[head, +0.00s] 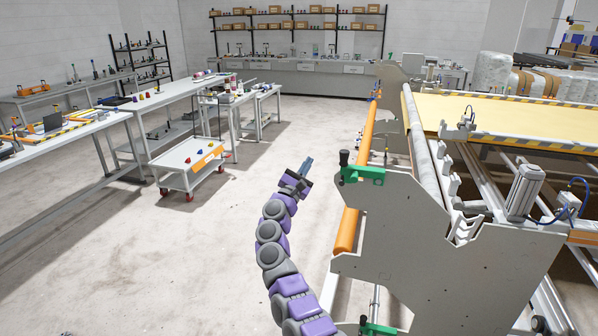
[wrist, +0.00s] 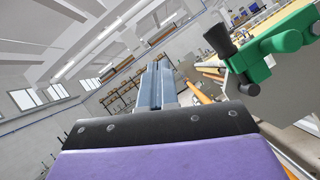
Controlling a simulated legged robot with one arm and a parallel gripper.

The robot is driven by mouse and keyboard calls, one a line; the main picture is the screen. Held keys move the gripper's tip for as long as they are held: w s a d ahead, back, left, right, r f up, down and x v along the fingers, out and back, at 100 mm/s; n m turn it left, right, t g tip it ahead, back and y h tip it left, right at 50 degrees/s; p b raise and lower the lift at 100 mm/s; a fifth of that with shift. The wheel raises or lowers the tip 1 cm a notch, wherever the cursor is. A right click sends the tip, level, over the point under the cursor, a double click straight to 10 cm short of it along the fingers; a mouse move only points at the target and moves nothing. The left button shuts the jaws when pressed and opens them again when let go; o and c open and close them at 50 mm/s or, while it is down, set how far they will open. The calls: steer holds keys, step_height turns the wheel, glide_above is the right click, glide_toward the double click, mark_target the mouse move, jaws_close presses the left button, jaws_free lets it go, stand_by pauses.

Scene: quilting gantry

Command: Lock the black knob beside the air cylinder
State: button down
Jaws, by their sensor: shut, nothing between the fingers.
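A black knob (head: 344,157) stands upright on a green bracket (head: 365,175) at the near left corner of the gantry's grey side plate. In the wrist view the same black knob (wrist: 219,40) and green bracket (wrist: 285,42) are at the upper right. A silver air cylinder (head: 523,193) stands tilted farther right on the machine. My gripper (head: 307,162) is shut and empty, left of the knob and apart from it. In the wrist view its closed fingers (wrist: 160,80) point forward, left of the knob.
The grey side plate (head: 420,240) and orange roller (head: 368,135) are right of my arm. Another green bracket (head: 377,328) is low at the bottom edge. A wheeled cart (head: 188,160) and workbenches stand at left. The floor between is clear.

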steer(key=s+a+b, duration=0.1)
steer(key=s+a, duration=0.1)
steer(key=a, duration=0.1)
steer(key=shift+s, duration=0.2)
stand_by(0.3)
